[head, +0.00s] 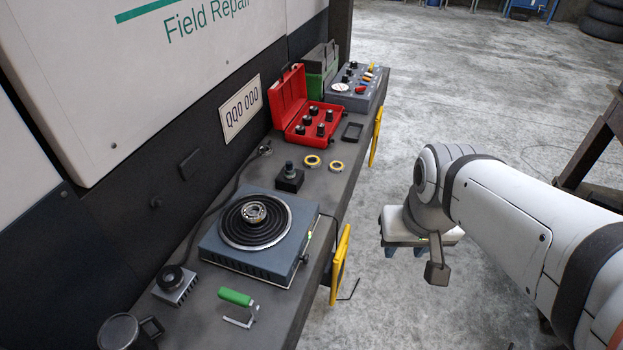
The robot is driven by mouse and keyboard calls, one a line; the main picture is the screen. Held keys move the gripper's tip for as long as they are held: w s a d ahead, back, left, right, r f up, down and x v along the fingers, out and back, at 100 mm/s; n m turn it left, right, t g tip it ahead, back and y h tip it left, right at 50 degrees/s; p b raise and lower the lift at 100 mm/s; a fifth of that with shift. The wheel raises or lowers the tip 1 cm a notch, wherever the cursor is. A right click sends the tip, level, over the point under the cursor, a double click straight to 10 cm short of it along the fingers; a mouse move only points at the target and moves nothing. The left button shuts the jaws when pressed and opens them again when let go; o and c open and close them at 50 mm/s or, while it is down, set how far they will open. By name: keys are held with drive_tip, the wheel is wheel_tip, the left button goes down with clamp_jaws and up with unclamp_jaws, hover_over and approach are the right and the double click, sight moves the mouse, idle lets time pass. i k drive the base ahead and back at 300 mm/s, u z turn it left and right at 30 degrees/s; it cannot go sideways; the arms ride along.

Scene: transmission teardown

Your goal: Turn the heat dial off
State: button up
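A blue-grey hot plate (222,248) sits on the workbench, with a dark ringed burner on top and a metal bearing ring (253,212) at its centre. A small green light (309,235) shows on its right side, which is steeply foreshortened; I cannot make out a dial there. A small finned box with a round black knob (171,277) stands left of the hot plate; I cannot tell whether it is the heat dial. My gripper (437,268) hangs over the floor, right of and apart from the bench. One dark finger-like part shows; its opening is not visible.
A green-handled tool (238,298) lies in front of the hot plate. Yellow handles (340,264) stick out from the bench edge. An open red case (298,108), yellow rings (312,161) and a control box (355,87) stand farther back. Floor right of the bench is open.

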sight(305, 259)
drive_tip(key=z, duration=0.05)
drive_tip(key=k, duration=0.95)
drive_tip(key=u, duration=0.4)
drive_tip(key=i, duration=1)
drive_tip(key=u, duration=0.6)
drive_tip(key=k, duration=1.1)
drive_tip(key=z, duration=0.3)
drive_tip(key=i, duration=1)
drive_tip(key=z, duration=0.05)
